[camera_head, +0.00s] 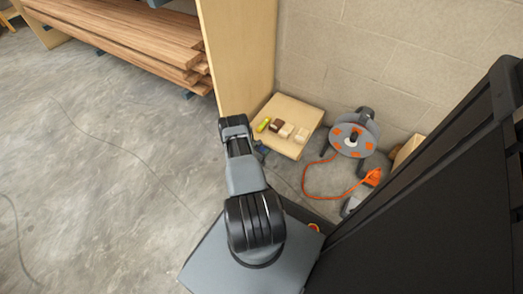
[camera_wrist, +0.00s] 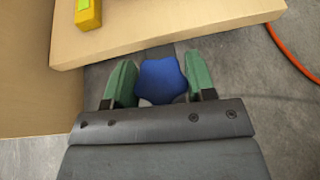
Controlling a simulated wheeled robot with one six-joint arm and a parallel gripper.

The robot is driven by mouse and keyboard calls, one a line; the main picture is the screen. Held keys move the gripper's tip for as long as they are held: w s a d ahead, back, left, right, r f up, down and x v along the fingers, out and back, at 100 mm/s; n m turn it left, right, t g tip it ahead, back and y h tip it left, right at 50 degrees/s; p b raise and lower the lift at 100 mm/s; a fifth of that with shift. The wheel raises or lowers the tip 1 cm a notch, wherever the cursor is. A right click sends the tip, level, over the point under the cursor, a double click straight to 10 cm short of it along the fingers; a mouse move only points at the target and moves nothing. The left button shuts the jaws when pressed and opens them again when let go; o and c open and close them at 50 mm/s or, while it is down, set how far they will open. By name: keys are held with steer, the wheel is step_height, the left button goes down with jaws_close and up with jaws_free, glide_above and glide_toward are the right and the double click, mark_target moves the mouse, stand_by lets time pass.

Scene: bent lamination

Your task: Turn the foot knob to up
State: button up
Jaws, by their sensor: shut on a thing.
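The foot knob (camera_wrist: 161,80) is blue and lobed. In the wrist view it sits between the two green fingers of my gripper (camera_wrist: 160,85), just in front of the edge of a pale wooden board. My gripper is shut on the knob, with a finger on each side of it. In the head view my arm reaches forward to the near left corner of the board, and a small bit of blue (camera_head: 261,149) shows beside my wrist. The fingers are mostly hidden there. I cannot tell which way the knob is turned.
The pale wooden board (camera_head: 291,108) carries several small blocks and a yellow-green item (camera_wrist: 88,13). A tall wooden panel (camera_head: 238,55) stands close on the left. A cable reel (camera_head: 353,135) with an orange cord lies to the right. Grey floor (camera_head: 90,180) is open at left.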

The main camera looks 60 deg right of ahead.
steer(key=o, duration=0.9)
steer(key=shift+p+v, duration=2.55)
steer(key=shift+v, duration=4.35)
steer(key=shift+d, duration=0.1)
